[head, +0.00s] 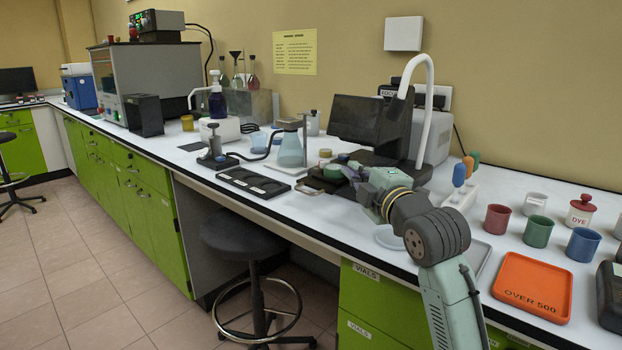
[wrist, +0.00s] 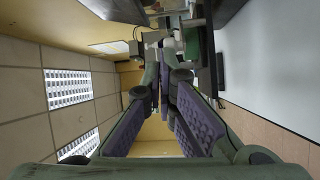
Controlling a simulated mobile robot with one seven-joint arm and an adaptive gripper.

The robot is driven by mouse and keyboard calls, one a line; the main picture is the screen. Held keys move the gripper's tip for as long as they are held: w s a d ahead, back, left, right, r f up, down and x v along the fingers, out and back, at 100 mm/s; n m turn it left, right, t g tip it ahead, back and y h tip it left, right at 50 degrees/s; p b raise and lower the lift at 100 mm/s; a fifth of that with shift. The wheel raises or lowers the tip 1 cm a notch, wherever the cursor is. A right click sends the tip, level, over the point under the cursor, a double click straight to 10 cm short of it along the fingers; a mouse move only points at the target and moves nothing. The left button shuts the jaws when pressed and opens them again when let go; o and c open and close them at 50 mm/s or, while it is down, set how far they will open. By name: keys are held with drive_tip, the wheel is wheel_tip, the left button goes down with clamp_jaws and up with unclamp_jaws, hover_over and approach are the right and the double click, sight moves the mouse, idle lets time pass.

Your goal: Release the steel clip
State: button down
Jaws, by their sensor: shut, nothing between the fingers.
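In the wrist view, dark and green metal parts (wrist: 192,40) lie just beyond the fingertips. I cannot tell whether the fingertips touch anything.
A conical flask (head: 290,150) and a black tray (head: 254,182) stand left of the gripper. A dark monitor (head: 357,118) and a curved white pipe (head: 428,100) rise behind it. Cups and an orange tray (head: 533,283) are at the right. A stool (head: 253,236) stands below the bench.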

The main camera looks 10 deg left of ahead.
drive_tip(key=shift+w+d+b, duration=0.3)
drive_tip(key=shift+d+b, duration=0.1)
drive_tip(key=shift+d, duration=0.35)
idle(0.9)
